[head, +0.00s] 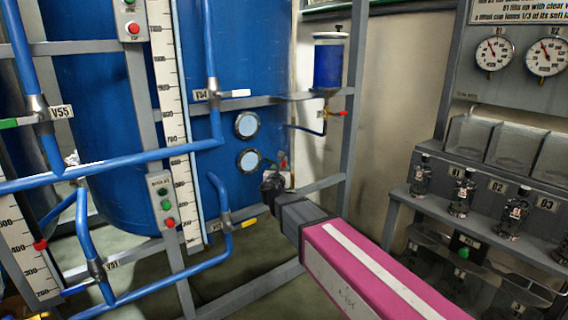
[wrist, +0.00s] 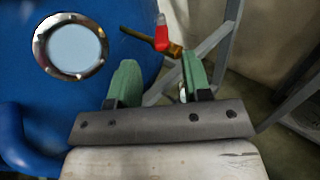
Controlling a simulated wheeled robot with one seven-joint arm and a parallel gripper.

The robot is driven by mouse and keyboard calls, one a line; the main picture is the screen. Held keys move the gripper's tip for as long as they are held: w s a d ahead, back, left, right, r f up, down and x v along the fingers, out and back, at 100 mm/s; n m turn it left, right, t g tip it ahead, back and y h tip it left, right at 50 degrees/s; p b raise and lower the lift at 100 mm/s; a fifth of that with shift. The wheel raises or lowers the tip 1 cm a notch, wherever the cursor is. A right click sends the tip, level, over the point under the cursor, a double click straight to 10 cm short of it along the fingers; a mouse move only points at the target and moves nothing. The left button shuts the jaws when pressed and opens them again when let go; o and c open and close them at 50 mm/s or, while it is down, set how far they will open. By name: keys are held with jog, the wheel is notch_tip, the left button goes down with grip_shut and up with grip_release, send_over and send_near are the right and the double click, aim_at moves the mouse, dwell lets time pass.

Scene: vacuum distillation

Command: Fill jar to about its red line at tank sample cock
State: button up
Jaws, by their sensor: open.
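The blue tank (head: 225,135) fills the left and middle of the head view, with two round sight glasses. A small cock with a red handle (wrist: 162,34) and a brass body (wrist: 140,36) projects from the tank. It also shows, small, in the head view (head: 283,162). My gripper (wrist: 160,80) is open, with its green fingers apart below the cock in the wrist view. I see no jar clearly between them; a small pale thing at the right finger is unclear. Small dark-capped glass jars (head: 460,198) stand on the right shelf. No red line is readable.
Blue pipes with valves (head: 97,268) and grey frame posts (head: 352,100) surround the tank. The jar shelf (head: 480,222) carries place labels, with clear bins and gauges above. Some floor is free below the tank.

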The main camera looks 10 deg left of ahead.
aim_at(284, 161)
jog(key=w, duration=0.9)
jog(key=shift+a, duration=0.35)
grip_shut()
